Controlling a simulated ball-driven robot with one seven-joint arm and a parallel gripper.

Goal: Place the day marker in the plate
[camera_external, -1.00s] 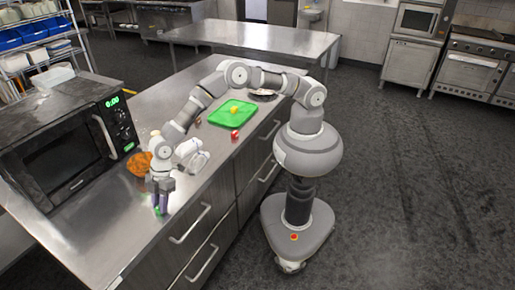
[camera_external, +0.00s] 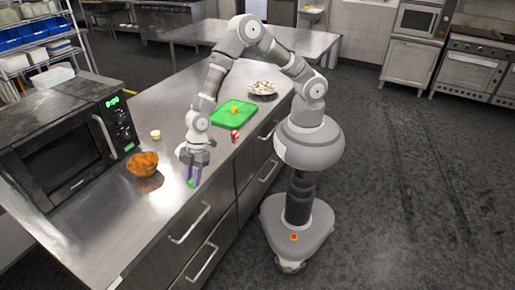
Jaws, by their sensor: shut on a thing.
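My gripper (camera_external: 193,176) points down over the near part of the steel counter, right of the orange bowl. It is shut on a small green thing (camera_external: 191,184), which I take to be the day marker. Only its green end shows below the fingertips, and the fingers hide the rest. It looks close above the counter, but I cannot tell whether it touches. The plate (camera_external: 262,88) lies at the far end of the counter, beyond the green board. It is pale, with mottled light and dark patches that are too small to make out.
A green cutting board (camera_external: 220,118) with a small yellow thing (camera_external: 235,110) lies mid-counter. A small red and white thing (camera_external: 235,135) sits by its near right corner. An orange bowl (camera_external: 142,164), a cream cup (camera_external: 155,134) and a black microwave (camera_external: 65,140) stand left.

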